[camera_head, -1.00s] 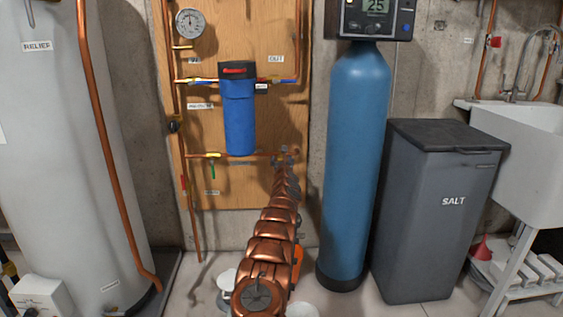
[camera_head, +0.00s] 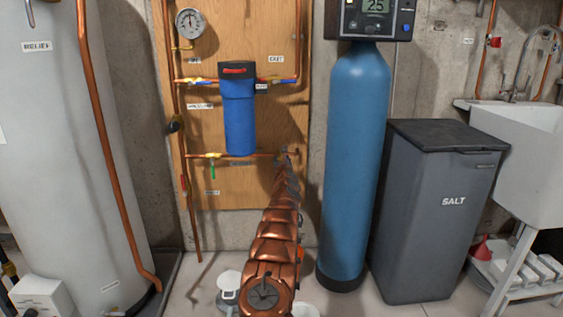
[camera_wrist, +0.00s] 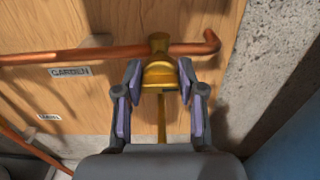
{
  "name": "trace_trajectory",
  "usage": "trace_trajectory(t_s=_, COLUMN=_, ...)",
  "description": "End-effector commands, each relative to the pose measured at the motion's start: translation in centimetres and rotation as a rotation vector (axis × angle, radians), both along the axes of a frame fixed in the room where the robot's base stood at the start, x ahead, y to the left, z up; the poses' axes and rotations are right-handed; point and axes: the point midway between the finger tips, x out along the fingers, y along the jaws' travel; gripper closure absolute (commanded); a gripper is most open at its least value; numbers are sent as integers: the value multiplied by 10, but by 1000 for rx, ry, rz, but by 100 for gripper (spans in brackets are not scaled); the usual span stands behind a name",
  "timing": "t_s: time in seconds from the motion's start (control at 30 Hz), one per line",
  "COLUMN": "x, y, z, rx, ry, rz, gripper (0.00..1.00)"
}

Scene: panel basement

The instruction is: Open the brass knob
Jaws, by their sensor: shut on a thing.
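The brass knob (camera_wrist: 159,73) sits on a copper pipe and shows in the middle of the wrist view. My gripper (camera_wrist: 158,87) has one finger on each side of it and is shut on it. In the head view my gripper (camera_head: 286,156) is small at the far end of my copper-coloured arm, at the right end of the lower pipe on the wooden panel. The knob itself is hidden there by my gripper and arm.
A label reading GARDEN (camera_wrist: 70,71) is left of the knob under the pipe. A blue filter housing (camera_head: 239,120) hangs to the upper left of my gripper. A tall blue tank (camera_head: 354,160) stands close on the right. A grey salt bin (camera_head: 435,220) is beside it.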

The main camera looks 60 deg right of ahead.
Motion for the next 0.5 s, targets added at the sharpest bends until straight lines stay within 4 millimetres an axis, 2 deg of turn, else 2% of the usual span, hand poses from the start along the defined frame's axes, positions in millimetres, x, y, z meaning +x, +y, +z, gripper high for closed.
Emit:
trace_trajectory(t_s=0.03, x=0, y=0, z=0, rx=0, ry=0, rz=0, gripper=75)
trace_trajectory(t_s=0.23, x=0, y=0, z=0, rx=0, ry=0, rz=0, gripper=96)
trace_trajectory(t_s=0.5, x=0, y=0, z=0, rx=-16, ry=20, rz=0, gripper=96)
